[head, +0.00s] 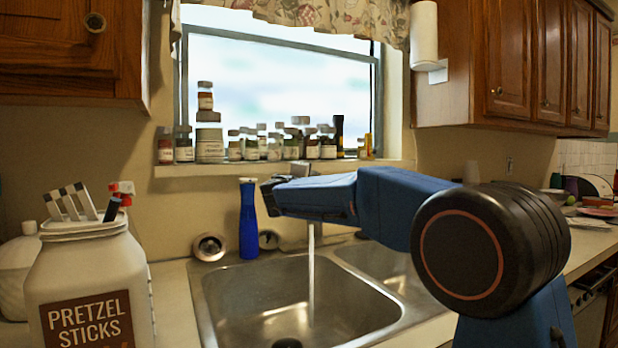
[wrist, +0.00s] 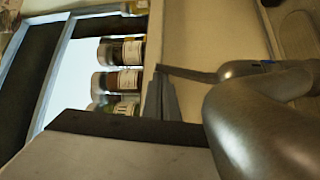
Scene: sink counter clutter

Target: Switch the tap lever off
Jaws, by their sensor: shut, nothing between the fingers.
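The tap is mostly hidden behind my arm in the head view, with part of its metal body (head: 293,236) showing below the arm. A stream of water (head: 311,270) falls into the sink (head: 255,290). In the wrist view the grey tap body (wrist: 245,120) fills the right side. Its thin lever (wrist: 190,74) points left. My gripper (wrist: 160,85) is shut and empty, with its fingertips close beside the lever's free end. I cannot tell whether they touch. In the head view my gripper (head: 270,190) is at the left end of the blue arm.
Several jars (head: 272,147) stand on the window sill (head: 200,169) behind the tap. A blue bottle (head: 248,220) stands left of the tap. A large pretzel sticks jar (head: 90,285) stands at the front left.

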